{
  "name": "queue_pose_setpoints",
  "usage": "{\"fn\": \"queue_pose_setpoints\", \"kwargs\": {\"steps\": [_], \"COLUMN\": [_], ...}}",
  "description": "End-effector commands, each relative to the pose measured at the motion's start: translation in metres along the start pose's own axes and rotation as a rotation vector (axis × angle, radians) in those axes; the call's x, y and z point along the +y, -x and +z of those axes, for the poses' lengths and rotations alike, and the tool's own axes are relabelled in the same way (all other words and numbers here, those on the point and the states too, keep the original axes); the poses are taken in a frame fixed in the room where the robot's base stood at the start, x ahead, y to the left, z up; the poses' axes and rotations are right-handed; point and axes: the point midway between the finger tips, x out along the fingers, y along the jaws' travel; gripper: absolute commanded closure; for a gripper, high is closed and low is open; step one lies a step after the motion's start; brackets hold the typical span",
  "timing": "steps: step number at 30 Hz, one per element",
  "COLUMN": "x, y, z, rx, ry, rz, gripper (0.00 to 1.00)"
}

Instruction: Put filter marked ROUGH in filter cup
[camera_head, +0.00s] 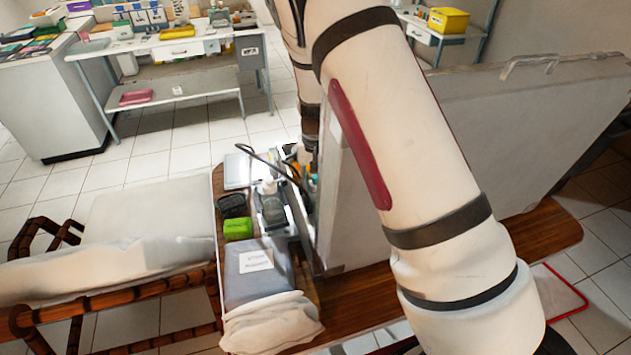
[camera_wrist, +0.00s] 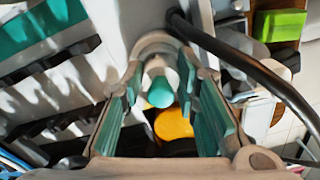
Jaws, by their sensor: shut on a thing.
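My gripper (camera_wrist: 160,95) fills the lower middle of the wrist view, its two teal-padded fingers on either side of a small white piece with a teal round end (camera_wrist: 160,92). It is shut on this piece, though finger contact is hard to see. An orange round thing (camera_wrist: 174,124) shows below it between the fingers. I read no ROUGH mark, and I cannot tell which part is the filter or the filter cup. In the head view my arm hides most of the gripper, beside small orange and teal items (camera_head: 303,172).
A black cable (camera_wrist: 250,75) curves close past the right finger. A green block (camera_head: 238,228) and a dark basket (camera_head: 232,205) stand left of the work spot. A large pale open case lid (camera_head: 540,130) rises to the right. A labelled grey bag (camera_head: 255,285) lies in front.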

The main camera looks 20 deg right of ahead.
Motion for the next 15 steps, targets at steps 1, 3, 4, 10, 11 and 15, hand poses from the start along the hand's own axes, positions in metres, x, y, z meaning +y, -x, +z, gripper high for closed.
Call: {"fn": "queue_pose_setpoints", "kwargs": {"steps": [1, 3, 4, 10, 11, 15], "x": [0.0004, 0.0001, 0.0000, -0.0006, -0.0007, -0.0008], "y": [-0.0136, -0.0142, -0.0144, -0.0172, -0.0177, -0.0198], "z": [0.0054, 0.0056, 0.0056, 0.0058, 0.0058, 0.0058], "rx": [-0.017, -0.018, -0.018, -0.018, -0.018, -0.018], "ry": [0.000, 0.000, 0.000, 0.000, 0.000, 0.000], "rz": [0.008, 0.008, 0.007, 0.006, 0.006, 0.006], "gripper": [0.87, 0.87, 0.87, 0.86, 0.85, 0.80]}}
